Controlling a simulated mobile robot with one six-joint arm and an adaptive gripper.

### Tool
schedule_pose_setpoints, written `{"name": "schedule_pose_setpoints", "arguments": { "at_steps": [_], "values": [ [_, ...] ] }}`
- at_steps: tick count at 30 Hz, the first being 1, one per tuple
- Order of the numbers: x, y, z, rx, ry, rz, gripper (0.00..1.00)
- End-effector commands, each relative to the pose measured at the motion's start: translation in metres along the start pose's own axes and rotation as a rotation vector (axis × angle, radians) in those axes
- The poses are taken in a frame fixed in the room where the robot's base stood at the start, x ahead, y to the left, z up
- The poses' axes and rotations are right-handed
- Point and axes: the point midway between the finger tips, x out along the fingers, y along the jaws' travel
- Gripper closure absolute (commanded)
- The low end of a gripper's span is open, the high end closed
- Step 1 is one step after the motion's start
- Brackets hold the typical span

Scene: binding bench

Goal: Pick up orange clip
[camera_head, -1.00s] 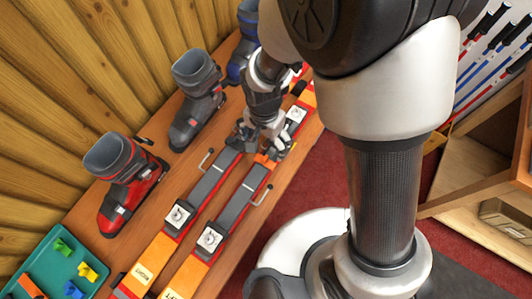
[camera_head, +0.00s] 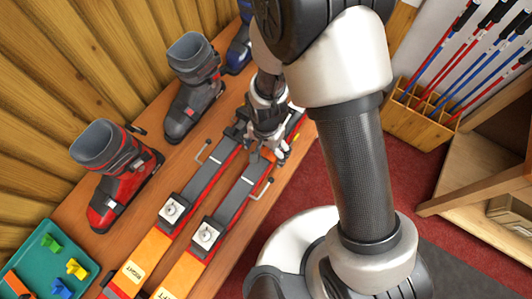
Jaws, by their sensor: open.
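My gripper (camera_head: 268,152) is open, pointing down over the far part of the ski marked LEFT (camera_head: 181,276), close to its binding. In the head view a small orange patch shows around the fingertips. I cannot tell whether it is the orange clip or part of the ski. A larger orange piece (camera_head: 14,285) lies at the lower left edge of the teal tray (camera_head: 30,243), partly cut off by the frame. The spot between my fingers is mostly hidden by my gripper.
The tray also holds a green clip (camera_head: 50,243), a yellow clip (camera_head: 76,269) and a blue clip (camera_head: 61,288). The ski marked RIGHT (camera_head: 134,272) lies beside the LEFT one. A red boot (camera_head: 112,180) and a grey boot (camera_head: 194,88) stand behind. Poles stand in a wooden rack (camera_head: 418,118).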

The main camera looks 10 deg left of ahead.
Motion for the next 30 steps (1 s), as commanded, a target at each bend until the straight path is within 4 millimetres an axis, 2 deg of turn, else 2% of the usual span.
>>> {"name": "schedule_pose_setpoints", "arguments": {
  "at_steps": [5,25,30],
  "values": [
    [-0.0009,-0.0003,-0.0002,0.000,0.001,-0.001,0.15],
    [-0.0010,-0.0001,0.0000,0.000,0.000,0.000,0.60],
    [-0.0010,-0.0001,0.0000,0.000,0.000,0.000,0.61]
  ]
}}
